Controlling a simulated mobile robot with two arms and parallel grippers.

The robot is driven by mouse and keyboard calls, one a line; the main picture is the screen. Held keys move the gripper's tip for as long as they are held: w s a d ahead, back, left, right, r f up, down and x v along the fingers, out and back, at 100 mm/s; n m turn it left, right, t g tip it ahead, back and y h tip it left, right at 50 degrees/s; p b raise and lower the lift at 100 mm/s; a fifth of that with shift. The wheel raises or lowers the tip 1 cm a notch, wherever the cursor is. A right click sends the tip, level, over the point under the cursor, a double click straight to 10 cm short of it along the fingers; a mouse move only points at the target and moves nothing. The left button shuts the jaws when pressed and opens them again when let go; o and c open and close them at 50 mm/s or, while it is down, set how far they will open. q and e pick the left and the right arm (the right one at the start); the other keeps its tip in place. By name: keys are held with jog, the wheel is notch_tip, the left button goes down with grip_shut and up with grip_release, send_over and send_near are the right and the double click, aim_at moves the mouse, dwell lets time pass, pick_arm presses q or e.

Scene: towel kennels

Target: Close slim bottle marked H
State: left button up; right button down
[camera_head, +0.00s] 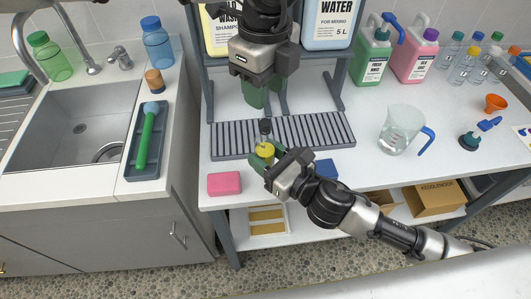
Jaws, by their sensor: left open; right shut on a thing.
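My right gripper (265,153) is shut around a small item with a yellow round top (265,149), at the front edge of the slatted tray. Its body is mostly hidden by the fingers, and no letter H can be read on it. A small dark piece (265,127) shows just behind it over the tray; I cannot tell whether the two touch. My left gripper (265,102) points down above the tray, open, with no object visible between its fingers. Several slim bottles with coloured caps (468,67) stand at the far right; their marks are too small to read.
The slatted tray (325,130) lies below a rack with large containers (331,22). A pink sponge (224,184) and a blue block (325,168) lie at the front. A clear jug (400,128) and an orange funnel (495,102) stand right. The sink (75,120) is left.

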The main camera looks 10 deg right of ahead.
aim_at(265, 122)
pick_arm(q)
notch_tip(265, 122, down, 7)
jog(key=shift+f, duration=0.2)
jog(key=shift+c, duration=0.5)
